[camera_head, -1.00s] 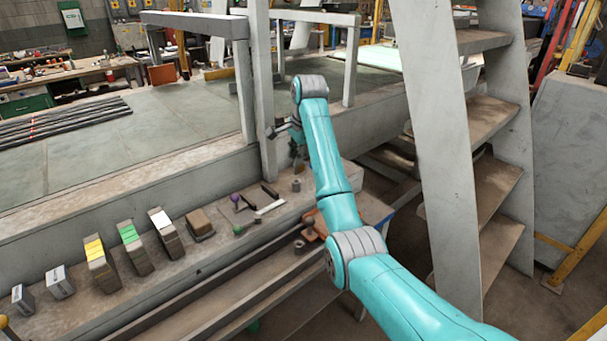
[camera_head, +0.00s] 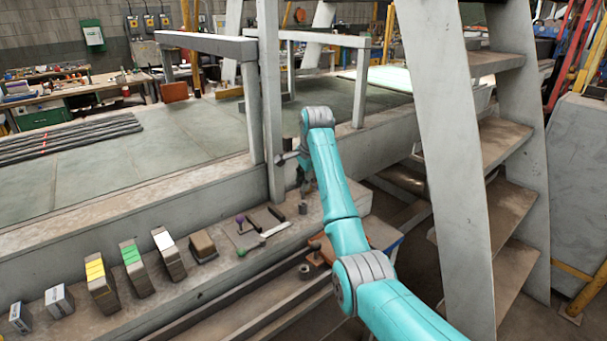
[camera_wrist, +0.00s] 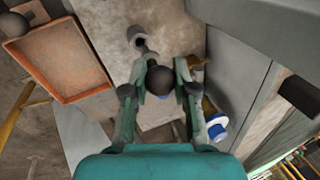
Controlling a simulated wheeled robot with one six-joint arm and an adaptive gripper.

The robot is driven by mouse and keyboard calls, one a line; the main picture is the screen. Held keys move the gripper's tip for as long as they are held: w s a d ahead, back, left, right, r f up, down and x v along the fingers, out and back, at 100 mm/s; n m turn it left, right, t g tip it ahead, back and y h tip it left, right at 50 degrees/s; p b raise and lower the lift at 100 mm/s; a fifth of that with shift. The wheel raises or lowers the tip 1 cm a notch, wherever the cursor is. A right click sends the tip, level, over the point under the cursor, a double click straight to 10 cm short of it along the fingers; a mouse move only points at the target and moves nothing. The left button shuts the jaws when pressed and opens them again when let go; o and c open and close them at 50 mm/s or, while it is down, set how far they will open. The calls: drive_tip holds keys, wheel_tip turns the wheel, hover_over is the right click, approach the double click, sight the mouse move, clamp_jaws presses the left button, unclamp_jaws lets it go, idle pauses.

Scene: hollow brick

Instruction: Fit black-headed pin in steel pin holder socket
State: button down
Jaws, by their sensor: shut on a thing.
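The black-headed pin (camera_wrist: 160,80) is between the fingertips of my gripper (camera_wrist: 158,90) in the wrist view, its round dark head facing the camera. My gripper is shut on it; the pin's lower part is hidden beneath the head. The steel pin holder (camera_wrist: 143,44) is a short grey cylinder with a dark round opening, just beyond the fingertips and slightly left of the pin. In the head view the holder (camera_head: 302,208) stands on the ledge, with my gripper (camera_head: 306,187) close above it. The pin cannot be made out there.
An orange tray (camera_wrist: 65,62) lies left of the holder in the wrist view. A blue-and-white object (camera_wrist: 217,128) is right of my gripper. Dark bars (camera_head: 255,219), a purple-topped piece (camera_head: 240,220) and several blocks (camera_head: 135,265) line the ledge. A grey post (camera_head: 270,110) stands behind my gripper.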

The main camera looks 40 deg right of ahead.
drive_tip(key=shift+f, duration=2.2)
idle(1.1)
drive_tip(key=c, duration=0.8)
unclamp_jaws()
drive_tip(key=v, duration=0.7)
drive_tip(key=shift+r, duration=0.2)
drive_tip(key=shift+f, duration=0.1)
